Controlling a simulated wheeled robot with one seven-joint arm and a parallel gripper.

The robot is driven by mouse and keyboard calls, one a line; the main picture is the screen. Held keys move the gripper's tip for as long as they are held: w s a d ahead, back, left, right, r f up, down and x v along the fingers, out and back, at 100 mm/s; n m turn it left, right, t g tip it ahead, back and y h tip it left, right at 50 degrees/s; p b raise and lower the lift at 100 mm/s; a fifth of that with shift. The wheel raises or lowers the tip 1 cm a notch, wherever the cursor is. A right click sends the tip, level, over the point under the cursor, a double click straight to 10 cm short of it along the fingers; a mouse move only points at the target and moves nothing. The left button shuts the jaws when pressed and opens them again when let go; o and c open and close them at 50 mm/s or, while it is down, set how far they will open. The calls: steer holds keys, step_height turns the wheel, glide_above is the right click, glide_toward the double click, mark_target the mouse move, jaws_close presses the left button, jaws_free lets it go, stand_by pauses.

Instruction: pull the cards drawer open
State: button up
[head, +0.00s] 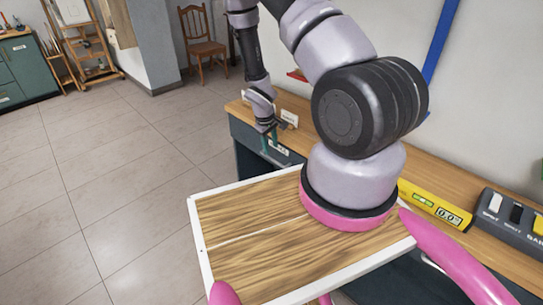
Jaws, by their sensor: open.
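A dark grey-teal drawer front (247,137) lies under the wooden top at the middle of the head view. It carries a small white label (279,148), too small to read, so I cannot tell whether this is the cards drawer. My gripper (273,130) is open and points down at the edge of the wooden top, just in front of the drawer front and close to the label. A thin teal bar shows just below the fingers; I cannot tell whether it is a handle or whether the fingers touch it. My arm hides part of the unit.
The wooden top (475,243) runs along the wall. On it are a small white card (289,118), a yellow level (430,207) and a dark switch box (513,222). Tiled floor (110,165) to the left is clear. A wooden chair (203,45) stands at the back.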

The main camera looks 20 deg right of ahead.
mark_target(273, 160)
steer(key=f, duration=0.4)
steer(key=d+f, duration=0.1)
steer(key=f, duration=0.1)
steer(key=shift+w, duration=0.2)
jaws_close()
stand_by(1.2)
